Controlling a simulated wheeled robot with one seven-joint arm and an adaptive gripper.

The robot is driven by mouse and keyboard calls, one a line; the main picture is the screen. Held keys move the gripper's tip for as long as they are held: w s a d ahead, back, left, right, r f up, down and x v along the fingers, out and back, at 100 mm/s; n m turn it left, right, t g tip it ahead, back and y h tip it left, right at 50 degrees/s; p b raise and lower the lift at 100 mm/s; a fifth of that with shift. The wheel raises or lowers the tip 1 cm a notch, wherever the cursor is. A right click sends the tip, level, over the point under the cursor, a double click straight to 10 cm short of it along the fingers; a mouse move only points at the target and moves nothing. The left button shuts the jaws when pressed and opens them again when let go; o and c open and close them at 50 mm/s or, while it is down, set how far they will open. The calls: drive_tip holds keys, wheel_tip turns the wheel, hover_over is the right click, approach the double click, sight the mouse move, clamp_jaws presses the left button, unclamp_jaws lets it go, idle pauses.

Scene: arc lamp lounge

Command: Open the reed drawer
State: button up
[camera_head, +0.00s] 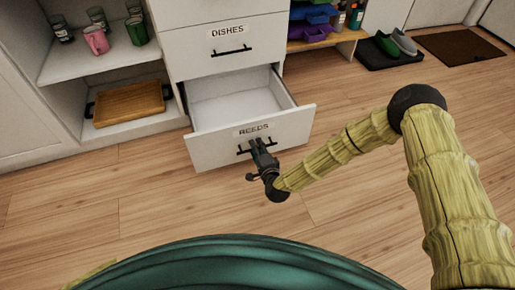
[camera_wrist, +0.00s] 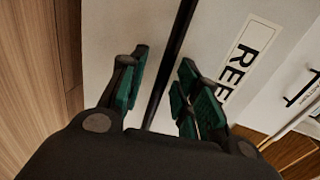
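The reed drawer (camera_head: 290,128) is the bottom drawer of the white cabinet. It carries a "REEDS" label (camera_head: 254,129) and stands pulled out, its inside showing white and empty where I can see. Its black bar handle (camera_head: 243,151) is on the front face. My gripper (camera_head: 258,152) is at the handle in the head view. In the wrist view the black handle bar (camera_wrist: 172,60) runs between the two green-padded fingers of my gripper (camera_wrist: 160,98). Gaps show between the pads and the bar, so the fingers look open around it.
A closed "DISHES" drawer (camera_head: 231,45) is above. Open shelves at left hold cups (camera_head: 96,40) and a wooden tray (camera_head: 128,103). Shoes (camera_head: 398,44) rest on a dark mat at the back right. The wooden floor (camera_head: 100,205) in front is clear.

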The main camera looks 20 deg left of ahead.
drive_tip(key=v, duration=1.2)
idle(0.5)
drive_tip(key=s+d+f+n+g+h+p, duration=0.1)
drive_tip(key=s+d+f+n+g+h, duration=0.15)
drive_tip(key=s+d, duration=0.6)
drive_tip(key=s+d+f+n+g+h+p, duration=0.1)
drive_tip(key=s+d+f+n+g+h, duration=0.25)
drive_tip(key=d, duration=0.75)
drive_tip(key=s+d+n+g+h+p, duration=0.1)
drive_tip(key=s+d+n+g+p, duration=0.15)
drive_tip(key=s+d, duration=0.65)
drive_tip(key=s+d+r+n+g+h, duration=0.1)
drive_tip(key=s+d+r+g+h, duration=0.25)
drive_tip(key=s+d, duration=0.6)
wheel_tip(320, 180, up, 38)
drive_tip(key=w+p, duration=0.1)
drive_tip(key=p, duration=3.7)
drive_tip(key=shift+w+d, duration=0.3)
drive_tip(key=shift+y, duration=0.25)
